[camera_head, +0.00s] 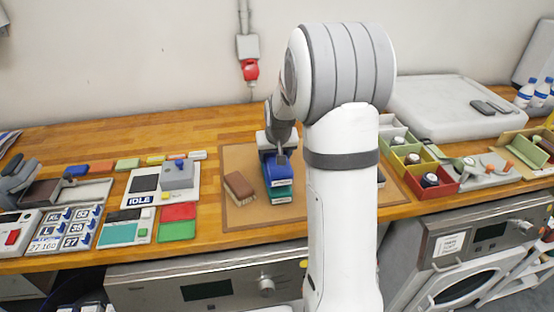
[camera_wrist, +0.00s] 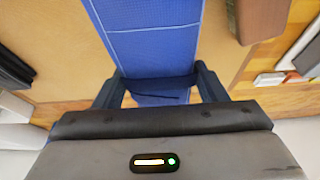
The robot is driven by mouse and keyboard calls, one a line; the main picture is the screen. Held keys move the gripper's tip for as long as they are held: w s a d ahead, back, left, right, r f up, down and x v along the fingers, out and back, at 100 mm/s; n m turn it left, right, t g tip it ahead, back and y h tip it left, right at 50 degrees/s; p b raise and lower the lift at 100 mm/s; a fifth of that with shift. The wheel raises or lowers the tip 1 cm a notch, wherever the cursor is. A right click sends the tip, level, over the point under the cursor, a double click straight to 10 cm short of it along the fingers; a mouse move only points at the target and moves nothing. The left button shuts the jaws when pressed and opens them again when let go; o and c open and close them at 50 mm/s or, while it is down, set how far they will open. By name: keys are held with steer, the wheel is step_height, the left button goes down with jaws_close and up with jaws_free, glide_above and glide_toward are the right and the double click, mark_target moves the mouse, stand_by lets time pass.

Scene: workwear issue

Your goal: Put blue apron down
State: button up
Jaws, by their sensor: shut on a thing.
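The blue apron (camera_head: 277,173) is a folded blue bundle over the brown mat (camera_head: 237,217) in the middle of the counter. It lies on or just above a green folded bundle (camera_head: 281,195); I cannot tell whether they touch. My gripper (camera_head: 279,157) is shut on the far end of the blue apron. In the wrist view the blue apron (camera_wrist: 155,40) runs up from between the two dark fingers of my gripper (camera_wrist: 162,88). A brown folded bundle (camera_head: 239,188) lies on the mat to the left, apart from the blue apron.
My arm hides the mat's right part. Left of the mat are red (camera_head: 178,212) and green (camera_head: 176,231) pads and a grey device on a white panel marked IDLE (camera_head: 143,185). Right are small coloured bins (camera_head: 432,180) and a large white case (camera_head: 445,108). The mat's front left is bare.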

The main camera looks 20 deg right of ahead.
steer(key=shift+f, duration=1.25)
steer(key=shift+f, duration=0.1)
steer(key=o, duration=1.1)
steer(key=shift+s, duration=0.1)
